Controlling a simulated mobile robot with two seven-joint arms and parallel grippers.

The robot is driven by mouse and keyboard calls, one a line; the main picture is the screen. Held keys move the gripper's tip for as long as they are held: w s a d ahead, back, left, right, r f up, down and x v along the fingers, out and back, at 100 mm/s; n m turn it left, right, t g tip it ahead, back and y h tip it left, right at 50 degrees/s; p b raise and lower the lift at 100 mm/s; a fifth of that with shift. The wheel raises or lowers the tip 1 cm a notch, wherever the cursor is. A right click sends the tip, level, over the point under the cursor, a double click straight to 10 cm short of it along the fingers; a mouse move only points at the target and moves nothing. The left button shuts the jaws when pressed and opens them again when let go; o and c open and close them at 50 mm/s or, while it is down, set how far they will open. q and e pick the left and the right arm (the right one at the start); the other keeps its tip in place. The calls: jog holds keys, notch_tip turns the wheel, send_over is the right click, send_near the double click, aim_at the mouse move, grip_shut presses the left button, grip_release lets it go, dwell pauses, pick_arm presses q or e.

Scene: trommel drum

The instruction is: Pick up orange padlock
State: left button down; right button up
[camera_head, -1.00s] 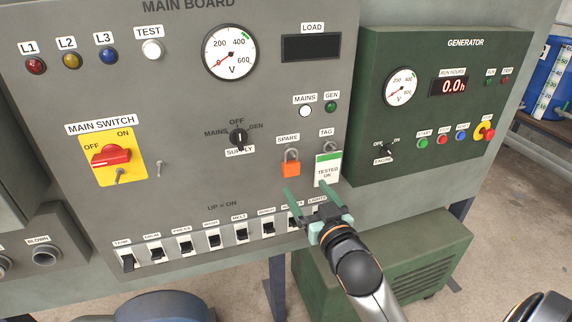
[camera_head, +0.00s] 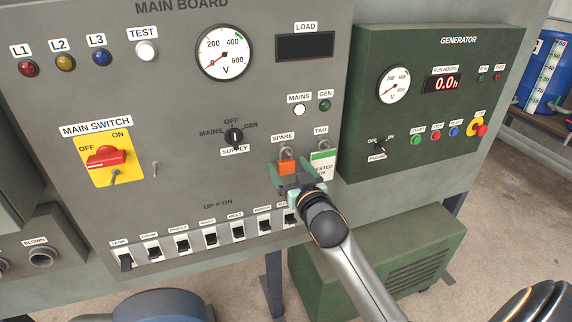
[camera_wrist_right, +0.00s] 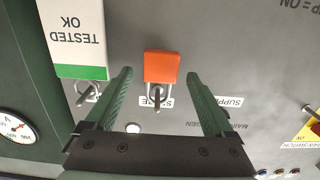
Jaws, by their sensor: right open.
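The orange padlock (camera_head: 287,168) hangs by its grey shackle from a hook under the SPARE label on the grey main board. In the right wrist view, the padlock (camera_wrist_right: 162,67) shows upside down, between the two green fingers and ahead of them. My right gripper (camera_head: 289,171) is open, with a finger on either side of the padlock in the head view. In the right wrist view, the gripper (camera_wrist_right: 158,80) has clear gaps to the padlock on both sides. I cannot tell whether the fingers reach its depth. My left gripper is not in view.
A white and green TESTED OK tag (camera_head: 323,164) hangs just right of the padlock, close to the right finger. A row of black switches (camera_head: 211,237) runs below. The SUPPLY knob (camera_head: 234,137) is up left. The green generator panel (camera_head: 430,110) stands out at right.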

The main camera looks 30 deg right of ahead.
jog(key=shift+c, duration=0.4)
grip_shut()
